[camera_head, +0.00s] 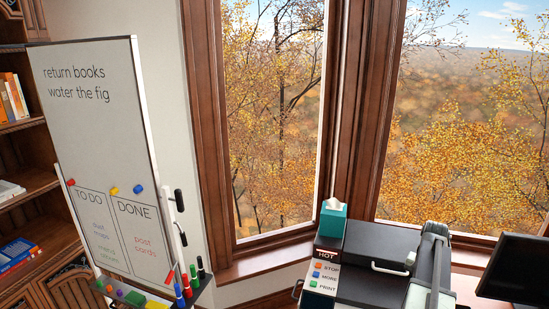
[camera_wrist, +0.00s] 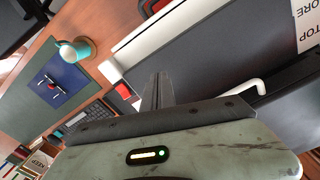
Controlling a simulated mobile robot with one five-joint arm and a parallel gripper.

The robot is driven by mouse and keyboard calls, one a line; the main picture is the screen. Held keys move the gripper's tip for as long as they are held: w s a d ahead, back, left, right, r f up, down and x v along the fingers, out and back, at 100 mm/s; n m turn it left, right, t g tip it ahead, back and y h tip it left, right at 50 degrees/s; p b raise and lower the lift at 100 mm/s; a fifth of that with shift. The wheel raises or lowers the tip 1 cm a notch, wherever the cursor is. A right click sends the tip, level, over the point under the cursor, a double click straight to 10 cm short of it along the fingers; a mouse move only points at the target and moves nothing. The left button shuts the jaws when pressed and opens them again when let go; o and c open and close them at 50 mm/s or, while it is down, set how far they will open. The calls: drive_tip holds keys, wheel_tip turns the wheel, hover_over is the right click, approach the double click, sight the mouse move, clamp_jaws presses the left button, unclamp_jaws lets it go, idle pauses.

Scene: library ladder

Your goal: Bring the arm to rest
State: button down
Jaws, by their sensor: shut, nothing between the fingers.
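My gripper (camera_wrist: 158,88) is shut and empty in the wrist view, its two dark fingers pressed together. It is over or beside the dark machine (camera_wrist: 205,50); the exact gap cannot be told. A white bar handle (camera_wrist: 237,88) of the machine lies right of the fingertips. In the head view, part of my arm (camera_head: 430,265) stands in front of the right side of the machine. The fingertips cannot be made out there.
In the head view, the machine carries a HOT label, buttons marked STOP, MORE and PRINT, and a teal tissue box (camera_head: 331,219). A whiteboard (camera_head: 100,150) with markers stands left, a dark screen (camera_head: 515,268) right. The wrist view shows a wooden desk with a keyboard (camera_wrist: 90,115).

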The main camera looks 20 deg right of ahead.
drive_tip(key=w+a+f+n+b, duration=0.1)
drive_tip(key=w+a, duration=0.1)
drive_tip(key=a, duration=0.2)
drive_tip(key=w+a+f+n, duration=0.1)
drive_tip(key=w+a, duration=0.2)
drive_tip(key=a, duration=0.2)
drive_tip(key=w+a+f+n+b, duration=0.1)
drive_tip(key=w+a+f, duration=0.1)
drive_tip(key=a, duration=0.3)
drive_tip(key=shift+w+b, duration=0.15)
drive_tip(key=shift+b, duration=0.15)
drive_tip(key=w+a+f+n+b, duration=0.1)
drive_tip(key=a, duration=0.3)
drive_tip(key=w+a+n+b, duration=0.1)
drive_tip(key=a, duration=0.4)
drive_tip(key=w+a+f+n+b, duration=0.1)
drive_tip(key=a, duration=0.3)
drive_tip(key=shift+w+a+f, duration=0.15)
drive_tip(key=shift+a+f, duration=0.1)
drive_tip(key=shift+f, duration=0.1)
drive_tip(key=a+f+n+b, duration=0.2)
drive_tip(key=a, duration=0.9)
drive_tip(key=s+a+f+n+b, duration=0.1)
drive_tip(key=a+f+n+b, duration=0.1)
drive_tip(key=a, duration=1)
drive_tip(key=shift+s+n, duration=0.2)
drive_tip(key=shift+n, duration=0.5)
drive_tip(key=shift+d, duration=0.15)
